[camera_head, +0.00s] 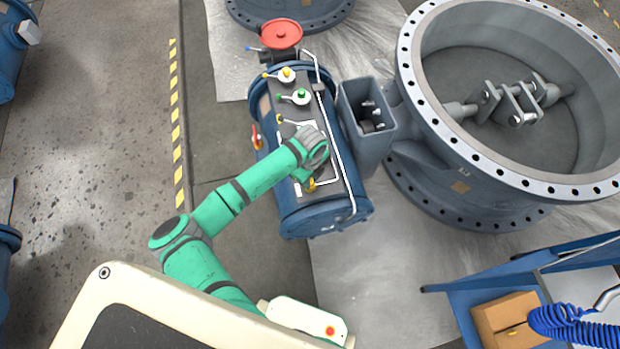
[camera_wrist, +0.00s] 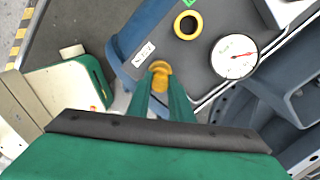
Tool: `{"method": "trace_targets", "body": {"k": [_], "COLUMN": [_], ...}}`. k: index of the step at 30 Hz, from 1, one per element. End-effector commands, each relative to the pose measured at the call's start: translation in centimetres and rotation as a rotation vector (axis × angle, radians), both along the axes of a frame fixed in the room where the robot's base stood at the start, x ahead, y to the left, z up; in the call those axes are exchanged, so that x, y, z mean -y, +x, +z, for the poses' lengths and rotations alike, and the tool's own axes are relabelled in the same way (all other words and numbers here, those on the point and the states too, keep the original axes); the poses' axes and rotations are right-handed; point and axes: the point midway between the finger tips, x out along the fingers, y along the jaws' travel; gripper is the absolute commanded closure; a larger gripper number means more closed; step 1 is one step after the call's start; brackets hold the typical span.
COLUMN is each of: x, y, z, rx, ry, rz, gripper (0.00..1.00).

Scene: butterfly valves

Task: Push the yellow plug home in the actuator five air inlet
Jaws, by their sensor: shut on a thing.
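My gripper (camera_wrist: 160,82) is shut on the yellow plug (camera_wrist: 160,68), which sits between the tips of its green fingers. In the wrist view the plug is near a white label at the blue end of the actuator. A yellow ring with a dark opening (camera_wrist: 187,25) is on the grey panel, up and right of the plug and apart from it. I cannot tell whether this ring is the air inlet five. In the head view my gripper (camera_head: 305,177) is over the near end of the blue actuator (camera_head: 325,215); the wrist partly hides the panel there.
A round white gauge (camera_wrist: 235,57) is right of the ring. A white pipe (camera_head: 337,160) runs along the actuator's right side. Knobs, including a green one (camera_head: 302,97), and a red handwheel (camera_head: 282,34) are farther back. A grey open box (camera_head: 366,110) stands to the right.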

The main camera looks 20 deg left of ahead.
Motion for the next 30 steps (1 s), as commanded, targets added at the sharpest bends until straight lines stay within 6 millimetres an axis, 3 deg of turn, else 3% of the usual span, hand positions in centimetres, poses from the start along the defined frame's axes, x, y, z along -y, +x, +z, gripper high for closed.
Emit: {"method": "trace_targets", "body": {"k": [30], "x": [-0.05], "y": [-0.03], "z": [-0.78], "rx": [-0.001], "ry": [0.0], "rz": [0.002], "gripper": [1.0]}}
